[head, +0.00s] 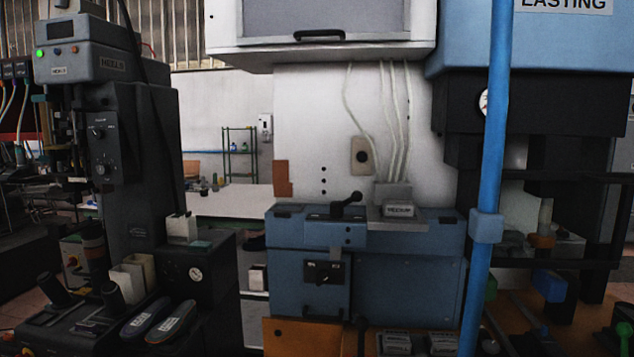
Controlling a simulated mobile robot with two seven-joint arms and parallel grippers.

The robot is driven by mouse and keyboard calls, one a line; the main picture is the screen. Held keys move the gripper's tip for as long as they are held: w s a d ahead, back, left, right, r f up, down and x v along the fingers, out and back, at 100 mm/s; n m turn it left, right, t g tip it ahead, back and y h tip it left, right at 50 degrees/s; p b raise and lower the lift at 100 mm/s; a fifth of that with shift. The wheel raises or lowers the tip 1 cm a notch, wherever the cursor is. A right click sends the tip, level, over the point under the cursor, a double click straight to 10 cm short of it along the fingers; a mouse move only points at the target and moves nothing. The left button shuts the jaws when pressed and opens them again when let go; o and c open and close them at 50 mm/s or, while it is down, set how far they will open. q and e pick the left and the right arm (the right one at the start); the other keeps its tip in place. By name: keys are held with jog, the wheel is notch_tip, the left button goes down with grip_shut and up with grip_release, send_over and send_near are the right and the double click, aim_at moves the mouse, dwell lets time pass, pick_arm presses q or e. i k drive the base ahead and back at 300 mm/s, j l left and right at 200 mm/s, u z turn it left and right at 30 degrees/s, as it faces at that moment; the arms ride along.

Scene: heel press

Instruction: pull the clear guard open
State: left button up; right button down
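A dark grey machine with a label that seems to read HEELS (112,64) stands at the left. A green light shows on its head, and a control box (102,150) with knobs is on its column. I cannot make out a clear guard with certainty; the machine's left working area is dark and crowded. Neither of my grippers is in view.
Two shoe-shaped pieces (172,320) with labels lie at the machine's front, near upright dark handles (113,300). A blue cabinet (410,290) stands in the middle. A blue post (491,130) rises before the LASTING machine (560,45) at right.

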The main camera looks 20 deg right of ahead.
aim_at(627, 180)
jog(key=z, duration=1.2)
